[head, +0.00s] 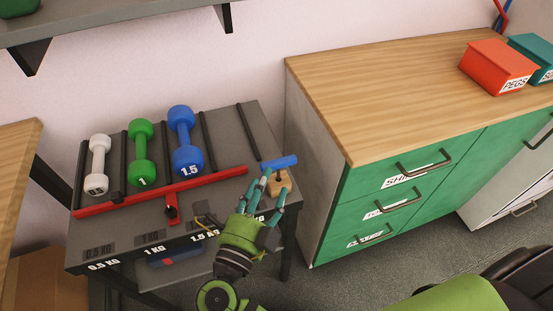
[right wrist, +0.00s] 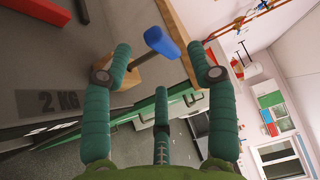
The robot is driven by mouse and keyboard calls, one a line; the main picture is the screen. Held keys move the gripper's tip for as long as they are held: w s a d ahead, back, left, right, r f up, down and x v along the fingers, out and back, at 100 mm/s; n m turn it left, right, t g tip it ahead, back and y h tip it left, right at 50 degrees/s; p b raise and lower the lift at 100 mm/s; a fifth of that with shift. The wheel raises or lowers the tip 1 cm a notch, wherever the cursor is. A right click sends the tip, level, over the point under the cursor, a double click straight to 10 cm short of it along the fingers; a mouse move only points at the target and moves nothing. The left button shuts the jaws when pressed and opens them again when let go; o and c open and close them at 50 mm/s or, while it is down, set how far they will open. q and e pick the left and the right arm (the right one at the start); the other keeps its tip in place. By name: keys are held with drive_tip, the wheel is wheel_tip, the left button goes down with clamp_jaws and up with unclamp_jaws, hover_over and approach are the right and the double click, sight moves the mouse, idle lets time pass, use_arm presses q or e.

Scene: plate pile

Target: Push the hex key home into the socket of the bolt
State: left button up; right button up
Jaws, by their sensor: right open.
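The hex key (head: 279,162) has a blue crossbar handle and stands with its dark shaft in a small wooden block (head: 283,187) at the right end of the grey rack table. In the right wrist view its blue handle (right wrist: 162,43) lies just beyond the fingertips. My right gripper (head: 263,193) is open and empty, its three green fingers spread just in front of the block and handle. A red bar (head: 212,178) crosses the rack; a dark round bolt-like part (head: 171,210) sits on its short front arm. Its socket is too small to make out. My left gripper is out of view.
White, green (head: 141,153) and blue dumbbells lie behind the red bar on the rack. A green drawer cabinet (head: 345,222) stands close to the right of the rack table. A shelf (head: 120,22) overhangs at the back. A dark clip-like object (head: 207,219) lies near the front edge.

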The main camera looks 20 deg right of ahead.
sight(282, 168)
drive_tip(key=shift+s+d+f, duration=0.1)
drive_tip(key=shift+d+f, duration=0.05)
drive_tip(key=shift+f, duration=0.1)
drive_tip(key=shift+d+m+g, duration=0.2)
drive_tip(key=shift+m+g, duration=0.1)
drive_tip(key=x, duration=0.2)
drive_tip(key=p+x, duration=0.1)
drive_tip(key=r+p+x, duration=0.1)
drive_tip(key=x, duration=0.1)
drive_tip(key=shift+d, duration=0.45)
drive_tip(key=shift+w+d+f, duration=0.15)
drive_tip(key=shift+w+d, duration=0.1)
drive_tip(key=shift+w, duration=0.2)
clamp_jaws()
